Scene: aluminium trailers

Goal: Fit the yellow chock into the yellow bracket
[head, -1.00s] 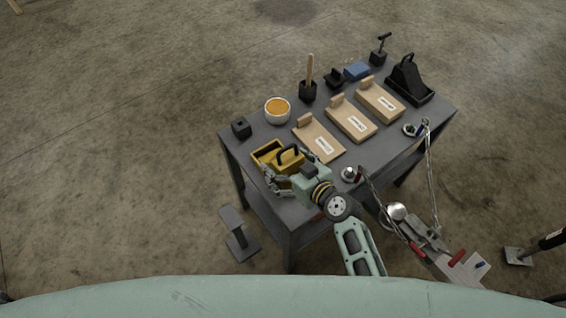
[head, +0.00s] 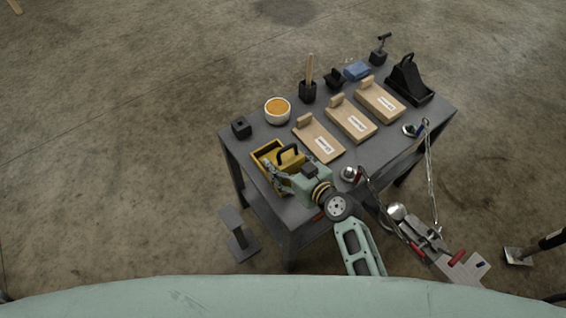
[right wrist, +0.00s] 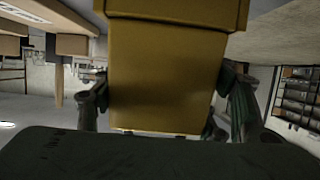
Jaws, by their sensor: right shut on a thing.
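The yellow chock (head: 290,160) with a black handle is at the yellow bracket (head: 263,150), a tray-like holder at the table's near left. My right gripper (head: 277,178) is shut on the chock from the near side. In the right wrist view the yellow chock (right wrist: 165,75) fills the middle, with my right gripper's fingers (right wrist: 165,100) on both sides of it. The chock appears to sit in or just over the bracket; its underside is hidden, so I cannot tell how deep it is. My left gripper is not in view.
The grey table (head: 272,135) also holds a black block (head: 241,127), a white bowl (head: 278,110), several wooden boards (head: 318,138) and a black chock in a black holder (head: 408,80). A trailer coupling (head: 430,240) with chains stands right of my arm.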

